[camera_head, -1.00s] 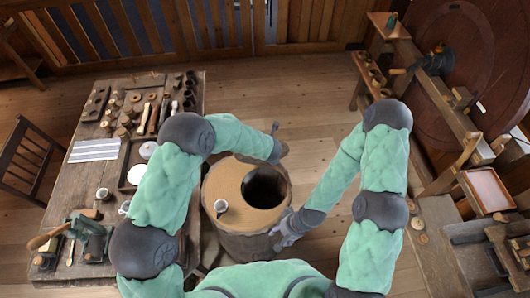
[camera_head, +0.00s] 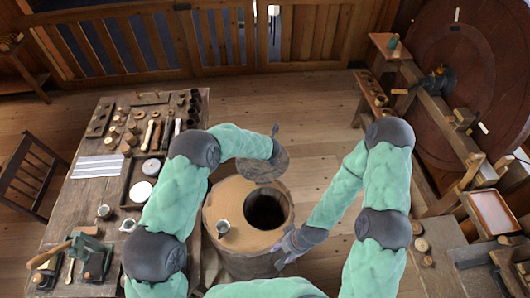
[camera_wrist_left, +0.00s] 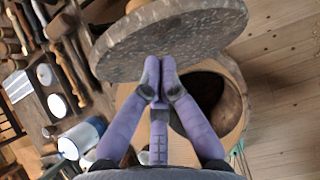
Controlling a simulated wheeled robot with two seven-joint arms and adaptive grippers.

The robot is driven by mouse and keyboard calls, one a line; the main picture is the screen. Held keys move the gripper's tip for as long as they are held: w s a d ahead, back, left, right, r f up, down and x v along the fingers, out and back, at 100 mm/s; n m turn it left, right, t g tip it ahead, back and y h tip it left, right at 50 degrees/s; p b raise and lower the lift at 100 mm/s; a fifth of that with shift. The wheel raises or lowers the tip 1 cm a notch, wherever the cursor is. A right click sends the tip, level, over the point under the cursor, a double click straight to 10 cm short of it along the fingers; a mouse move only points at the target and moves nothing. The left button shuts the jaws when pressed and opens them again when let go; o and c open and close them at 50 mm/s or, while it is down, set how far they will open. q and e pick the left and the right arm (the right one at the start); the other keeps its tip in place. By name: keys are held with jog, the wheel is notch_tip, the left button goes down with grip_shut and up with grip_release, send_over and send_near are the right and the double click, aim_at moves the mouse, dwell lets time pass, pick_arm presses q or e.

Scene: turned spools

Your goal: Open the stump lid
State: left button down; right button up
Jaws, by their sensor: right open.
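The stump (camera_head: 228,195) stands upright between my arms, with a dark round hole (camera_head: 265,210) in its top, uncovered. The lid (camera_head: 263,167) is a speckled grey-brown disc, held tilted above and beyond the hole. It also shows large in the left wrist view (camera_wrist_left: 185,40), clear of the stump. My left gripper (camera_wrist_left: 158,72) has its fingers close together at the lid's lower edge, shut on it. My right gripper (camera_head: 288,246) is open and empty beside the stump's right front rim.
A workbench (camera_head: 92,185) with tools, cups and plates is at the left, near the stump. A bench and large wheel (camera_head: 470,70) are at the right. The floor beyond the stump is clear.

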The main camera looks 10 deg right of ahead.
pick_arm(q)
jog(key=v, duration=1.2)
jog(key=s+a+f+n+g+h, duration=0.1)
jog(key=s+a+f+n+g, duration=0.2)
jog(key=s+a+f+n, duration=0.35)
jog(key=s+a+f+n+g+h, duration=0.2)
jog(key=s+a+f+n+g, duration=0.1)
jog(key=s+f+n, duration=0.65)
jog(key=s+a+f+n+h, duration=0.1)
jog(key=s+a+f+n, duration=0.3)
jog(key=s+n, duration=0.6)
jog(key=s+a+f+n, duration=0.3)
jog(key=s+a+n, duration=0.3)
jog(key=n, duration=0.8)
jog(key=w+d+f+m+b, duration=0.1)
jog(key=d+f+b, duration=0.2)
jog(key=f+b, duration=2.1)
jog(key=b, duration=0.2)
jog(key=shift+w+f+m+b, duration=0.15)
jog(key=shift+m+b, duration=0.15)
jog(key=shift+b, duration=0.05)
